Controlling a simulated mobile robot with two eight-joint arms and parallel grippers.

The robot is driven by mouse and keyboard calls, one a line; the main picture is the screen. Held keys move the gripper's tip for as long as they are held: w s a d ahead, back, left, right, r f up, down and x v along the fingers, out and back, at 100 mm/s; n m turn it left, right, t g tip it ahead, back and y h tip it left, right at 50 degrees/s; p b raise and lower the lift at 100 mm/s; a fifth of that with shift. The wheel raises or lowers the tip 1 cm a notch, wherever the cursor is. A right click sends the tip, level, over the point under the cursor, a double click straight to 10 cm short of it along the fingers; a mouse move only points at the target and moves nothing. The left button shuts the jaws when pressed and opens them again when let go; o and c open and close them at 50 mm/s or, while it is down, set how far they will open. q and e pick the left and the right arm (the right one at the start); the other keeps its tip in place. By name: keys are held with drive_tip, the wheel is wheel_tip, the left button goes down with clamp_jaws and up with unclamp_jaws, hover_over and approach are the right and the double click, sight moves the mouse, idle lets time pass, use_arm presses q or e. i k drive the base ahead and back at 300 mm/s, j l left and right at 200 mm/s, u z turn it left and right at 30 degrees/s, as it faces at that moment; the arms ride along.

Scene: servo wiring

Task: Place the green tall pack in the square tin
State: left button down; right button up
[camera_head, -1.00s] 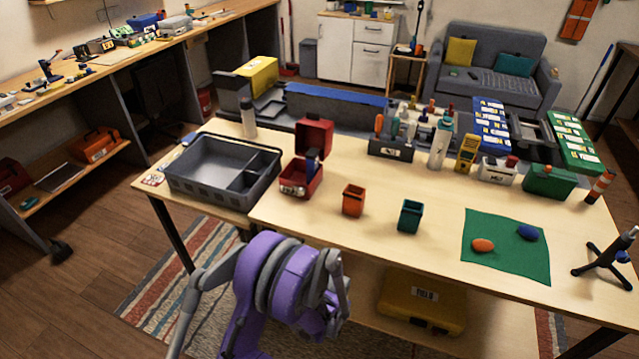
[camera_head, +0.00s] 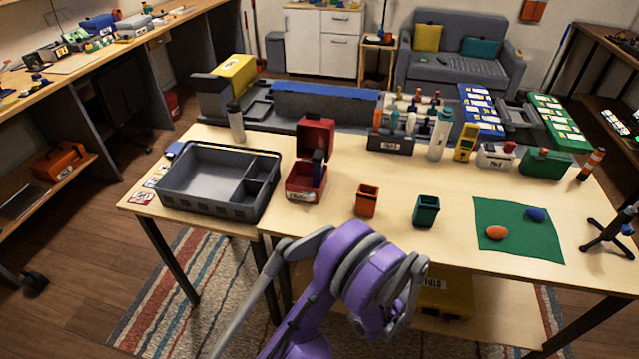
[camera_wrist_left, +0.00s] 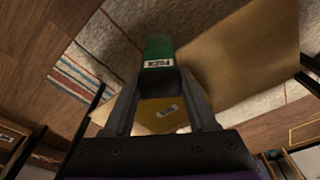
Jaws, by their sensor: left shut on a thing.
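My left gripper (camera_wrist_left: 160,85) is shut on the green tall pack (camera_wrist_left: 158,48) in the left wrist view. The pack has a white label and sticks out beyond the fingers. In the head view my purple left arm is in the foreground before the table's front edge, and the pack is hidden. A red box with a raised lid (camera_head: 317,136) stands on the table, with something dark upright in it. I cannot tell for sure whether this is the square tin. My right gripper is not in view.
A grey divided tray (camera_head: 178,203) is left of the red box. An orange cup (camera_head: 367,203) and a dark green cup (camera_head: 426,211) stand to its right. A green mat (camera_head: 520,249) holds two small objects. Filled holders line the back. Bare tabletop lies between.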

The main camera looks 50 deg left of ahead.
sight(305, 184)
drive_tip(key=k+j+z, duration=0.2)
drive_tip(key=j, duration=0.2)
drive_tip(key=k+j+z, duration=0.2)
drive_tip(key=j, duration=0.2)
drive_tip(key=k+j, duration=0.25)
drive_tip(key=j, duration=0.15)
drive_tip(key=k+j+z, duration=0.1)
drive_tip(key=k+j, duration=0.15)
drive_tip(key=j, duration=0.1)
